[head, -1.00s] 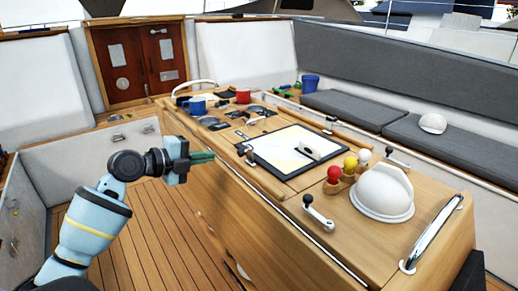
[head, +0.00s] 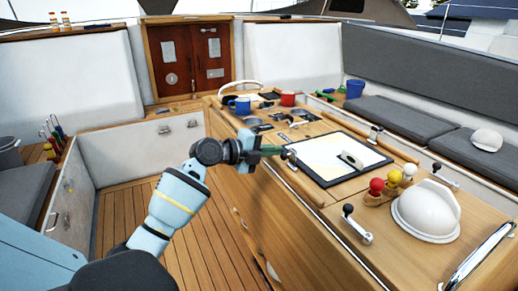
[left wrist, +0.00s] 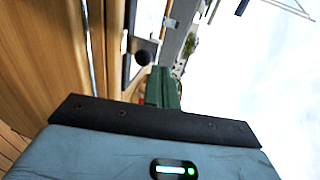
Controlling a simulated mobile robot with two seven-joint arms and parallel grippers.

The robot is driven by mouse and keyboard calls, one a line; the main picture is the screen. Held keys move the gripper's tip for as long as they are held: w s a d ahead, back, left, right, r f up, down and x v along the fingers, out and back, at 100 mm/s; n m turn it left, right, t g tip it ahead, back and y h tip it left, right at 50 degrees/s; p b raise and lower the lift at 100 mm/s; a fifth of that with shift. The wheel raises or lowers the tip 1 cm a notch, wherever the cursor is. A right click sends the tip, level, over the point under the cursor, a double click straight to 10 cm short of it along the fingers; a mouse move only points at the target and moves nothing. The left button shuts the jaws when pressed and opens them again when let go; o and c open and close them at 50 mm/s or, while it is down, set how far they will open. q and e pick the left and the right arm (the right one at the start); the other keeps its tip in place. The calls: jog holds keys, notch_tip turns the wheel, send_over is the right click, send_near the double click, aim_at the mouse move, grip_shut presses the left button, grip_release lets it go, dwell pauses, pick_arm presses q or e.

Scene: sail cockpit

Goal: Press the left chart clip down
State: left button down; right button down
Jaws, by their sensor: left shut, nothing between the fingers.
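The chart (head: 322,151) lies in a dark frame on the wooden cockpit table. The left chart clip (head: 291,155) is at the frame's left edge, a small lever with a dark knob. My left gripper (head: 272,150) is shut and empty, with green fingers pointing right, their tips close beside this clip. I cannot tell whether they touch it. In the left wrist view, the shut fingers (left wrist: 161,80) point toward a round black knob (left wrist: 143,57) just beyond their tips. Another clip (head: 374,135) stands at the chart's far right edge. My right gripper is not in view.
A white dome (head: 425,208), red, yellow and white knobs (head: 376,186) and a black-knobbed lever (head: 349,211) occupy the near table. The floor left of the table is clear.

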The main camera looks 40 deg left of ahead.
aim_at(284, 154)
pick_arm(q)
jog(key=shift+x, duration=1.8)
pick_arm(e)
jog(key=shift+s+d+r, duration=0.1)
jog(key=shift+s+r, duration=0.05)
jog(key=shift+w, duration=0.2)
pick_arm(q)
jog(key=shift+w+r+p, duration=0.1)
jog(key=shift+r+p, duration=0.05)
jog(key=shift+p, duration=0.15)
jog(key=shift+w+d+g, duration=0.1)
jog(key=shift+d+g, duration=0.05)
jog(key=shift+g, duration=0.15)
jog(key=shift+r, duration=0.1)
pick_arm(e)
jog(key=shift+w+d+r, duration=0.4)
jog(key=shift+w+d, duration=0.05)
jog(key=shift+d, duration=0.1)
pick_arm(q)
jog(key=shift+w, duration=0.1)
jog(key=shift+g+y, duration=0.3)
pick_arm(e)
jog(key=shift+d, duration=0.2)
